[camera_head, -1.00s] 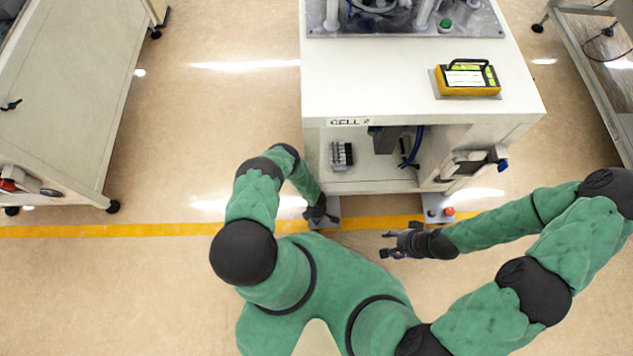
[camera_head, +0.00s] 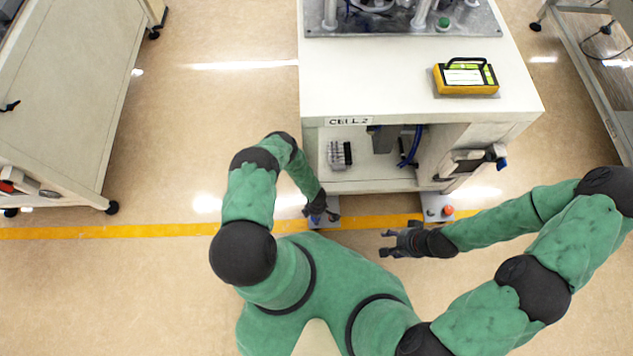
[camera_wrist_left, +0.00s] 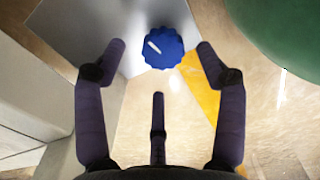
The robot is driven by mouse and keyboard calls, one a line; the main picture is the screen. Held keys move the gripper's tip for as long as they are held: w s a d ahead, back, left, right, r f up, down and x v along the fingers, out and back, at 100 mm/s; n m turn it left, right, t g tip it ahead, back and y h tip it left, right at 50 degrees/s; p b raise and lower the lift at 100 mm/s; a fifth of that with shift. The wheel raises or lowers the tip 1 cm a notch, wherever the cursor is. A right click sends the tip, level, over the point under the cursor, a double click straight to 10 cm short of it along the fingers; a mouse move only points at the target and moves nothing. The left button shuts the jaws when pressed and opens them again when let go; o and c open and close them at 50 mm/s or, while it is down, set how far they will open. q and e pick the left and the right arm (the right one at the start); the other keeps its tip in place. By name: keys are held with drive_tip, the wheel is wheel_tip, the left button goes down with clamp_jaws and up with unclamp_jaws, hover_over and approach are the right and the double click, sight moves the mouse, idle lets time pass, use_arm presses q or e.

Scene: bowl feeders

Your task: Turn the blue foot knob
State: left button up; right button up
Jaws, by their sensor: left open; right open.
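The blue foot knob (camera_wrist_left: 164,48) is round with a ribbed edge and a white mark that slants down to the right in the left wrist view. It sits on a grey foot plate (camera_wrist_left: 85,30). My left gripper (camera_head: 322,213) is open above the plate, at the cell's front left corner. In the left wrist view its fingers spread around the knob's near side, with the knob just beyond and between the outer tips. No finger visibly touches it. In the head view the gripper mostly hides the knob. My right gripper (camera_head: 385,243) is open and empty, in front of the cell.
The CELL 2 cabinet (camera_head: 400,95) stands just ahead, with an open lower shelf. A second foot plate with a red-orange knob (camera_head: 448,210) is at its front right. A yellow floor line (camera_head: 110,231) runs along the front.

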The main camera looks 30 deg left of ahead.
use_arm(q)
drive_tip(key=shift+r, duration=2)
